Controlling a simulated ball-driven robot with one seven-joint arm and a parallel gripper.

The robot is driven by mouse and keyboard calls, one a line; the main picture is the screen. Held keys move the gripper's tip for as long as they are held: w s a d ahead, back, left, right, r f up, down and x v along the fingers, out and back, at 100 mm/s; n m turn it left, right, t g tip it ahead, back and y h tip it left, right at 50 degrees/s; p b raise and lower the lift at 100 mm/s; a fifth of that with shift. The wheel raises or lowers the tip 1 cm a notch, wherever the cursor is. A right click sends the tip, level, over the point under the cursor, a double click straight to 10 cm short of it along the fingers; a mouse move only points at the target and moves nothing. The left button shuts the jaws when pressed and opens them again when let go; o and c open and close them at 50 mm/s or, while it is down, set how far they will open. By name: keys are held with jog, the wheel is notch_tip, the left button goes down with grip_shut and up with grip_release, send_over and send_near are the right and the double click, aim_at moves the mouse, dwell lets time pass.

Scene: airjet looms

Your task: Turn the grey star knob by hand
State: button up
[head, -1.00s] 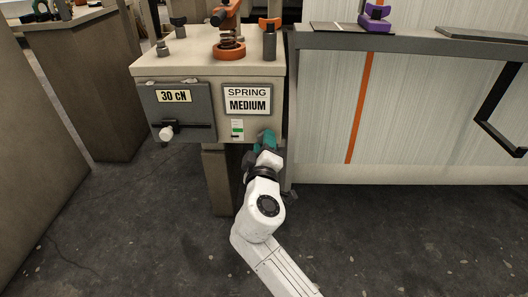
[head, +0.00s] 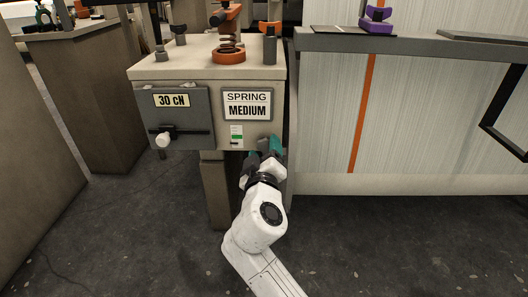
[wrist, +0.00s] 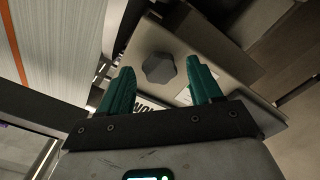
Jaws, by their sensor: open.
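The grey star knob (wrist: 158,68) shows in the wrist view as a dark grey, many-sided knob on the beige face of the spring unit. My gripper (wrist: 160,78) is open, with one teal finger on each side of the knob in that view. Whether the fingers reach its depth or touch it I cannot tell. In the head view my gripper (head: 263,152) is at the lower right corner of the unit's front, and I cannot make out the knob there. The unit (head: 218,132) carries a "SPRING MEDIUM" sign (head: 247,104) above my gripper.
A grey panel (head: 190,98) marked "30 cN" with a white slider knob (head: 163,140) is on the unit's left. A large pale machine panel (head: 430,130) stands close to the right of my gripper. The dark floor (head: 360,245) in front is clear.

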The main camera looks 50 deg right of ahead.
jog(key=shift+v, duration=2.95)
jog(key=shift+s, duration=0.1)
jog(key=p+v, duration=0.1)
jog(key=v, duration=0.9)
jog(key=shift+s+a+p, duration=0.2)
jog(key=shift+a+p, duration=0.1)
jog(key=shift+p, duration=0.1)
jog(key=shift+f, duration=0.15)
jog(key=s+d+f+g+y, duration=0.2)
jog(key=s+f+g+y, duration=0.25)
jog(key=f, duration=0.55)
jog(key=s+d+f+g+y, duration=0.25)
jog(key=s+f+y, duration=0.25)
jog(key=f, duration=0.6)
jog(key=s+a+f+n+g+y, duration=0.1)
jog(key=s+a+f+g+y, duration=0.25)
jog(key=s+a+f, duration=0.2)
notch_tip(320, 180, up, 36)
jog(key=y+p, duration=0.1)
jog(key=p, duration=3.4)
jog(key=shift+s+a+r+n+p, duration=0.15)
jog(key=shift+s+a+n+p, duration=0.15)
jog(key=shift+s, duration=0.2)
jog(key=shift+t, duration=0.25)
